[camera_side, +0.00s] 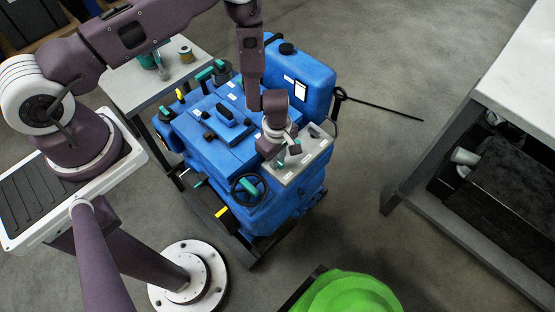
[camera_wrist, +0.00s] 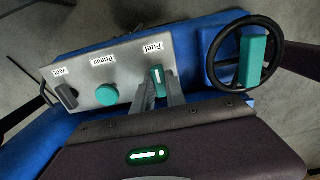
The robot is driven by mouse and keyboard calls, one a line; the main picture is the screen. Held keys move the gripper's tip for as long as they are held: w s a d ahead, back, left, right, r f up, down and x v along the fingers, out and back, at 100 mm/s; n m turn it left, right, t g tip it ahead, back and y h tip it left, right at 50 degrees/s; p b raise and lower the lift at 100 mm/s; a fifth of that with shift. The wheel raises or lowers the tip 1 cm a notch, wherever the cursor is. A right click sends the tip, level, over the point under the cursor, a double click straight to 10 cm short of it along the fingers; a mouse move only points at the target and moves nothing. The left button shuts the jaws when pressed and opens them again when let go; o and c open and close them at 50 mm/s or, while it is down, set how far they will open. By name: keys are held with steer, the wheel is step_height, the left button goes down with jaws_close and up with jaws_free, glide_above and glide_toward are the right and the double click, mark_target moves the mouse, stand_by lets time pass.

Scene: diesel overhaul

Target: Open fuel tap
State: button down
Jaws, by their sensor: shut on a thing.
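The fuel tap (camera_wrist: 157,76) is a small teal handle with a pale stripe, on the grey panel (camera_wrist: 128,62) below the label "Fuel". My gripper (camera_wrist: 165,88) is shut on this handle, its fingers reaching up to it from below in the wrist view. In the side view my gripper (camera_side: 281,158) is down at the panel (camera_side: 312,158) on the blue engine (camera_side: 205,130). The fingers and wrist hide part of the tap there. How far the handle is turned is hard to tell.
On the same panel are a round teal primer knob (camera_wrist: 107,95) and a dark vent knob (camera_wrist: 67,96). A black handwheel (camera_wrist: 246,52) with a teal grip is close on the right. A blue tank (camera_side: 300,80) stands behind my gripper.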

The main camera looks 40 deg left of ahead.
steer(key=m, duration=0.8)
steer(key=shift+m, duration=0.4)
steer(key=m, duration=0.8)
steer(key=shift+m, duration=0.4)
steer(key=c, duration=1.4)
jaws_free()
steer(key=shift+o, duration=0.2)
steer(key=shift+r, duration=2.75)
